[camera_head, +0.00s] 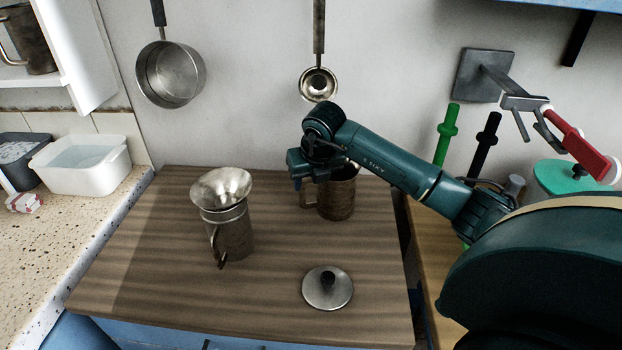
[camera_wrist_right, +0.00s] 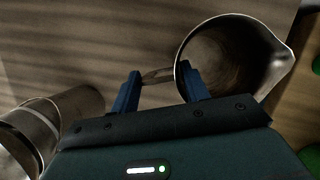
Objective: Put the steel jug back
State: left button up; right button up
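A worn steel jug (camera_head: 338,197) with a side handle stands upright on the wooden worktop, partly hidden behind my right gripper (camera_head: 306,172). In the right wrist view the jug (camera_wrist_right: 228,62) shows its open mouth and spout, and it looks empty. My right gripper (camera_wrist_right: 161,84) is open. Its two fingers stand apart with the jug's handle (camera_wrist_right: 157,75) showing between them; whether they touch it I cannot tell. A second metal vessel (camera_head: 232,236) with a funnel (camera_head: 221,187) on top stands to the left. My left gripper is not in view.
A round lid with a dark knob (camera_head: 327,287) lies in front on the worktop (camera_head: 165,270). A pan (camera_head: 171,75) and ladle (camera_head: 318,84) hang on the wall. A white tub (camera_head: 82,167) stands left. A similar vessel (camera_head: 28,40) sits on the shelf. The worktop's left front is clear.

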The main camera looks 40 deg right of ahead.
jog(key=o, duration=0.3)
jog(key=shift+o, duration=0.2)
jog(key=shift+r, duration=0.25)
jog(key=v, duration=1.1)
jog(key=shift+s+r, duration=0.25)
jog(key=shift+r, duration=0.1)
jog(key=shift+a, duration=0.1)
